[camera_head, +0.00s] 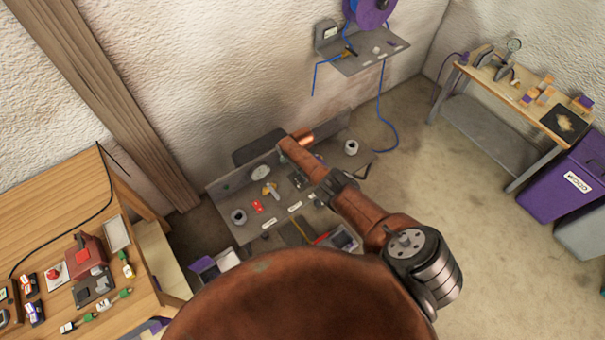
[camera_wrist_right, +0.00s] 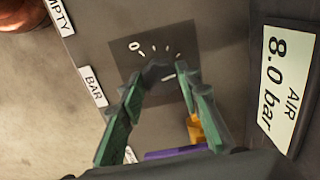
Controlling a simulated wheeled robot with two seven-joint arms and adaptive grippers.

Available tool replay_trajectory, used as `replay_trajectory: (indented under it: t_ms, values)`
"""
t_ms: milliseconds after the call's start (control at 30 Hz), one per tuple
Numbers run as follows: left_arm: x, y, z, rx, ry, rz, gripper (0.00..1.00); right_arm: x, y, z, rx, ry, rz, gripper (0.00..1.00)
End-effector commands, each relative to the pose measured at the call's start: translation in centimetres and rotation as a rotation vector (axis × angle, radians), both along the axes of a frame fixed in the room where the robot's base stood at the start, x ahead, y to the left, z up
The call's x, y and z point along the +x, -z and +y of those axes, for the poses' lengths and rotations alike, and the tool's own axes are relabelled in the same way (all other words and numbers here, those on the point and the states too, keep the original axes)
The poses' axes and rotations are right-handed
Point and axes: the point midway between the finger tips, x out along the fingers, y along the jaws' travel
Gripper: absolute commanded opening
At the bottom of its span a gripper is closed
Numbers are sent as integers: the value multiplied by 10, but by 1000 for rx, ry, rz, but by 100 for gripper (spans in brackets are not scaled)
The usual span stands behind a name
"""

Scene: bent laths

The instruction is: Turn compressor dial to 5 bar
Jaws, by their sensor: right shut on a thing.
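In the right wrist view my right gripper (camera_wrist_right: 170,78), with green-sided fingers, is shut at the dark compressor dial (camera_wrist_right: 157,74). The fingertips hide most of the dial. It sits on a dark square plate (camera_wrist_right: 122,58) with white tick marks. Which mark the dial points to cannot be made out. Beside it a display (camera_wrist_right: 284,85) reads "AIR 8.0 bar". A "BAR" label (camera_wrist_right: 92,86) is on the panel at the left. In the head view my right arm reaches over the grey bench (camera_head: 240,232) and covers part of it. My left gripper is not seen.
Near the fingers in the wrist view are a yellow-orange part (camera_wrist_right: 194,130) and a purple strip (camera_wrist_right: 175,153). A wooden table (camera_head: 60,195) with devices stands at left. A wall shelf (camera_head: 365,62) with a purple spool (camera_head: 370,12) hangs behind.

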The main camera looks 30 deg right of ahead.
Motion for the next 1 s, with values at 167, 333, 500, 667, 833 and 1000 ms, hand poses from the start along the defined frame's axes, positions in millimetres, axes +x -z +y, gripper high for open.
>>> replay_trajectory:
  t_ms: [167, 333, 500, 667, 833, 1000]
  values:
    - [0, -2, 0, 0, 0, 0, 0, -1, 0, -1, 0, 170, 3, 7]
    - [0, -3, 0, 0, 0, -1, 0, -1, 0, -1, -2, 323, 2, 7]
    - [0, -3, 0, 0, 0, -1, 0, 0, 0, -1, -3, 457, 2, 7]
    - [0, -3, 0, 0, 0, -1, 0, 0, 0, -2, -4, 555, 1, 7]
    - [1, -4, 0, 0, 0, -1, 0, -1, 0, -2, -5, 625, 2, 7]
    - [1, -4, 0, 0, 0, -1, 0, -1, 0, -3, -5, 662, 2, 7]
